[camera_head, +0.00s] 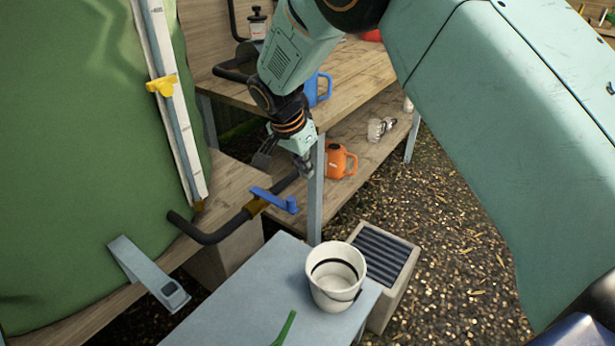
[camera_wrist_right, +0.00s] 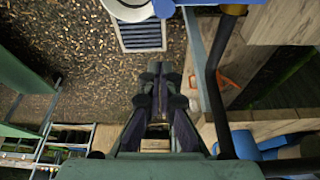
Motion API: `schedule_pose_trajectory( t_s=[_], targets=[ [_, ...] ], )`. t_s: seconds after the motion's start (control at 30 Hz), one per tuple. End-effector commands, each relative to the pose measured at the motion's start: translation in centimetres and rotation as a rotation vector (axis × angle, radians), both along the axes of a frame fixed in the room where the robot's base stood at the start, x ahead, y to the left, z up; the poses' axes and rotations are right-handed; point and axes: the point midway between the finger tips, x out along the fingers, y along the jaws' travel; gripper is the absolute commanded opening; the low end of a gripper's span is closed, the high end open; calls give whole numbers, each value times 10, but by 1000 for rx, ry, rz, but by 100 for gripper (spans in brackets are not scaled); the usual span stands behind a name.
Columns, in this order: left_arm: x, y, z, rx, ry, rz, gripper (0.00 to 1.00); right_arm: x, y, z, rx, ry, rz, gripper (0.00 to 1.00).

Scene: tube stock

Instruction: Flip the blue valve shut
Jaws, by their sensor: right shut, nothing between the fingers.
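The blue valve lever (camera_head: 275,200) sits on a brass fitting (camera_head: 256,206) in a black pipe at the foot of the green tank. The lever points right, across the pipe's line. In the right wrist view part of the blue lever (camera_wrist_right: 164,8) shows at the top edge, near the brass fitting (camera_wrist_right: 235,9). My right gripper (camera_head: 304,170) points down just above and right of the lever, and looks apart from it. In the right wrist view its fingers (camera_wrist_right: 154,70) are together with nothing between them. My left gripper is not in view.
A white bucket (camera_head: 335,281) stands on a grey table (camera_head: 250,290) below the valve. The black pipe (camera_head: 212,236) runs beside the gripper. A wooden shelf (camera_head: 350,170) with an orange jug (camera_head: 339,161) and a grey post stand close behind. A grated drain (camera_head: 383,256) lies right of the bucket.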

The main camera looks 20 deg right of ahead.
Motion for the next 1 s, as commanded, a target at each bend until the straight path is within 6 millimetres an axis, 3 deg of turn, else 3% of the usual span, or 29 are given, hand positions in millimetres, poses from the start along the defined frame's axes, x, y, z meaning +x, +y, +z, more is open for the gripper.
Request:
schedule_pose_trajectory(
  t_s=[0.03,0.13,0.4,0.87,1.0],
  targets=[
    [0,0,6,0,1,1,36,-1,4,14,-2,-2,3,0],
    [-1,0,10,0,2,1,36,-4,10,29,-2,-1,3,0],
    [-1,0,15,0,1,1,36,-9,18,49,-2,2,2,0],
    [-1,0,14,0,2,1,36,-7,16,50,-1,1,1,0],
    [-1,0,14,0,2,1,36,-15,15,31,12,24,36,0]
  ],
)
